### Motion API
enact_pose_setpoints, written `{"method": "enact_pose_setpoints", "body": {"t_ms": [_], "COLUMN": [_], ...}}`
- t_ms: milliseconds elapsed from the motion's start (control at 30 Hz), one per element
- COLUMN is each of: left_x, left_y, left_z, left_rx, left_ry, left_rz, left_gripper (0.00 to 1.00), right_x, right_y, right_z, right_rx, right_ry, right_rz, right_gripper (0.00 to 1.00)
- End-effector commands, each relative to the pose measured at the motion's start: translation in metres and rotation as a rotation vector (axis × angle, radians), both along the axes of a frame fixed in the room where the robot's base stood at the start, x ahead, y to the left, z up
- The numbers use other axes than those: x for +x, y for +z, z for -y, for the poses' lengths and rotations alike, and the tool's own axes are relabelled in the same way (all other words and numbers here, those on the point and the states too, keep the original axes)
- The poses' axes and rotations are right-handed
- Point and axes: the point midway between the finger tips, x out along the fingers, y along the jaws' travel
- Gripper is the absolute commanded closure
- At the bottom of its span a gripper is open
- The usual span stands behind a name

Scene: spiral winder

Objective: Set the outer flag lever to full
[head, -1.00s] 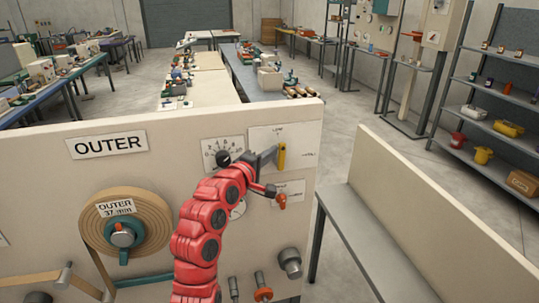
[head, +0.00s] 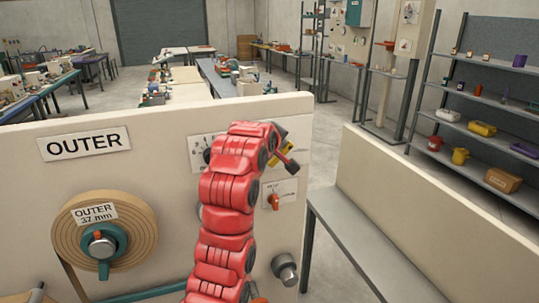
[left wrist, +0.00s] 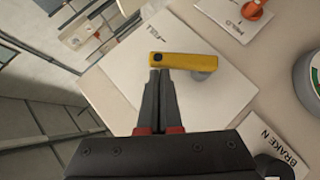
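The outer flag lever is a yellow bar (left wrist: 190,62) on a white plate in the left wrist view. It has a dark dot at one end and a grey pivot near the other. In the head view the yellow lever (head: 284,158) is slanted and mostly hidden behind my gripper. My left gripper (left wrist: 161,72) has its two dark fingers together, with no object seen between them. The fingertips are at the long side of the lever near its dotted end; I cannot tell whether they touch it. My right gripper is not in view.
The panel carries an OUTER sign (head: 84,143), a tape roll (head: 105,236), an orange knob (head: 274,200) below the lever and a grey knob (head: 285,269). A grey bench (head: 365,245) and a cream partition (head: 430,210) stand to the right.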

Motion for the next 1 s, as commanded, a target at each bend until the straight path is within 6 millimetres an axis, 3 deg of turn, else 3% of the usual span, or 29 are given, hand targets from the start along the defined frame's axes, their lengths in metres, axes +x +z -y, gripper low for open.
{"method": "enact_pose_setpoints", "body": {"t_ms": [33,200,400,1000], "left_x": [0.001,0.003,0.007,0.012], "left_y": [-0.008,-0.008,-0.017,-0.028], "left_z": [0.004,0.014,0.022,0.036], "left_rx": [0.001,0.136,0.129,0.126], "left_ry": [-0.002,-0.002,0.0,0.001], "left_rz": [-0.002,-0.045,-0.043,-0.043], "left_gripper": [1.0,1.0,1.0,1.0], "right_x": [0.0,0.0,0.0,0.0], "right_y": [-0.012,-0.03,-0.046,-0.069], "right_z": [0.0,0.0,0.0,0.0], "right_rx": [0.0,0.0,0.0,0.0], "right_ry": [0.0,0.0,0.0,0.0], "right_rz": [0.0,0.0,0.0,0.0], "right_gripper": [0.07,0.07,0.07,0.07]}}
